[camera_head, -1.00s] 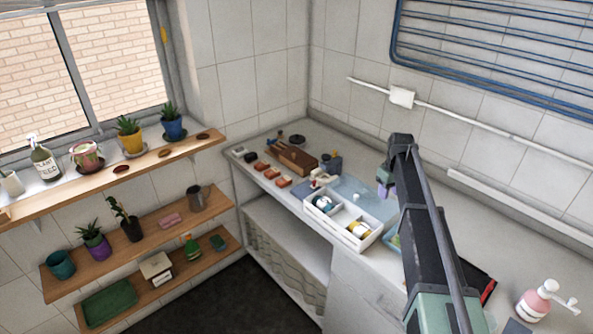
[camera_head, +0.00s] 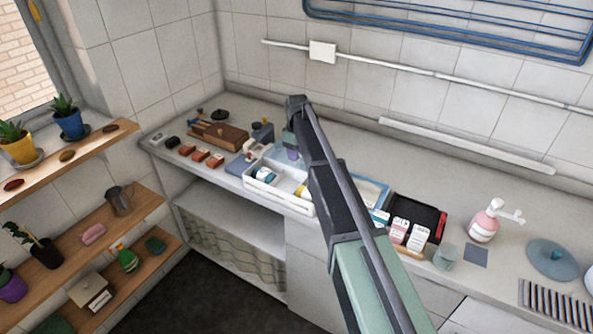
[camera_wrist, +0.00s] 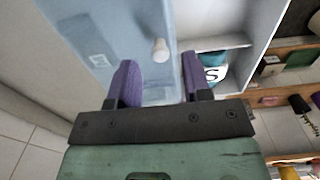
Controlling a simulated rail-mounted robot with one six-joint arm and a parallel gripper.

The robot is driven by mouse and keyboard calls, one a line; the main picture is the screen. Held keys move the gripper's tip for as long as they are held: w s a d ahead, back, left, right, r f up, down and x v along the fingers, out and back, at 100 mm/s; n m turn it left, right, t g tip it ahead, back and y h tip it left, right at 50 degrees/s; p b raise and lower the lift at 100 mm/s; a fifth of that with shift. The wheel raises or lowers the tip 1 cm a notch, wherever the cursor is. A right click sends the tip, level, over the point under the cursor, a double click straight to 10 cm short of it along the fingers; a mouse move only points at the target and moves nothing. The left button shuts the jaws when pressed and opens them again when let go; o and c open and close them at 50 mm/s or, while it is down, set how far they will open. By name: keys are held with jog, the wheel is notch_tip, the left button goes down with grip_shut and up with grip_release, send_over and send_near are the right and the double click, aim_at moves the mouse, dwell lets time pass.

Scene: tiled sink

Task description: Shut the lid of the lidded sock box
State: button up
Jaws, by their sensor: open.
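The sock box (camera_head: 262,189) is a white open box on the counter, with rolled bundles inside. Its pale blue lid (camera_wrist: 105,50) stands open; a white knob (camera_wrist: 160,50) is on it. In the wrist view, the box interior with a white and teal bundle (camera_wrist: 213,72) lies to the right of the lid. My gripper (camera_wrist: 158,82) is open, with purple fingertips apart. The knob appears just beyond the gap between them; I cannot tell whether they touch it.
Left of the box are small brown blocks (camera_head: 200,155) and a wooden case (camera_head: 220,135). Right of my arm stand white cartons (camera_head: 408,234), a black-and-red tray (camera_head: 432,210) and a pink pump bottle (camera_head: 485,222). Wall shelves with pots are at left.

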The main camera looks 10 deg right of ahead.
notch_tip(320, 180, down, 3)
jog(key=shift+f+b, duration=0.15)
jog(key=shift+b, duration=0.65)
grip_shut()
jog(key=s+a, duration=0.2)
jog(key=s, duration=0.1)
jog(key=s+a, duration=0.6)
jog(key=shift+s, duration=0.2)
grip_release()
jog(key=shift+s+a, duration=0.1)
jog(key=shift+a, duration=0.1)
jog(key=shift+r, duration=0.2)
